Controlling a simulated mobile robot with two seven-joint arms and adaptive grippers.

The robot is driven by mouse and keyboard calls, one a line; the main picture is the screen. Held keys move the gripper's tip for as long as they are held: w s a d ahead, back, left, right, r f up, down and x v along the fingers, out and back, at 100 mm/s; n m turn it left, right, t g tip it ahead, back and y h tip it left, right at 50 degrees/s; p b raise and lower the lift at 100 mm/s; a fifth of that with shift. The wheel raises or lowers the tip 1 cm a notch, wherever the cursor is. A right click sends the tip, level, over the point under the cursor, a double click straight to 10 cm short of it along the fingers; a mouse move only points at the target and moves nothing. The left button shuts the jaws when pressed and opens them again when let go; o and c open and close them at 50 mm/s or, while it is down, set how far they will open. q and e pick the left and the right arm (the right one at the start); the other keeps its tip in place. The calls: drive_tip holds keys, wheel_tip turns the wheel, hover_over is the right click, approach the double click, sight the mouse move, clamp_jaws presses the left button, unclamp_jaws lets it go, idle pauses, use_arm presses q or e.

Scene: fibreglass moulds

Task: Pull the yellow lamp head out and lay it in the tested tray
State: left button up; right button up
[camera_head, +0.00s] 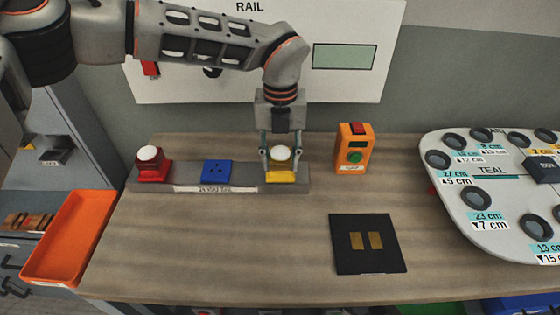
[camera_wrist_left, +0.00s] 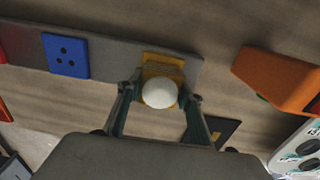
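The yellow lamp head (camera_head: 282,174), with a white dome on top, stands at the right end of a grey rail block on the bench. It also shows in the left wrist view (camera_wrist_left: 160,92). My left gripper (camera_head: 279,155) points down over it, with one finger on each side of the lamp head. The fingertips are close to its sides; I cannot tell whether they press on it. An orange tray (camera_head: 72,237) is at the bench's left end and looks empty; I can read no label on it. My right gripper is not in view.
The grey block (camera_head: 235,189) also holds a red lamp head (camera_head: 152,173) and a blue socket piece (camera_head: 217,172). An orange box with a green button (camera_head: 354,149) stands to the right. A black pad (camera_head: 368,262) lies in front. The bench's front left is clear.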

sight(280, 150)
use_arm(q)
drive_tip(key=c, duration=0.6)
drive_tip(key=shift+r, duration=0.1)
drive_tip(key=shift+r+p, duration=0.85)
drive_tip(key=shift+r, duration=0.65)
drive_tip(key=shift+r+p, duration=0.7)
drive_tip(key=shift+r, duration=0.7)
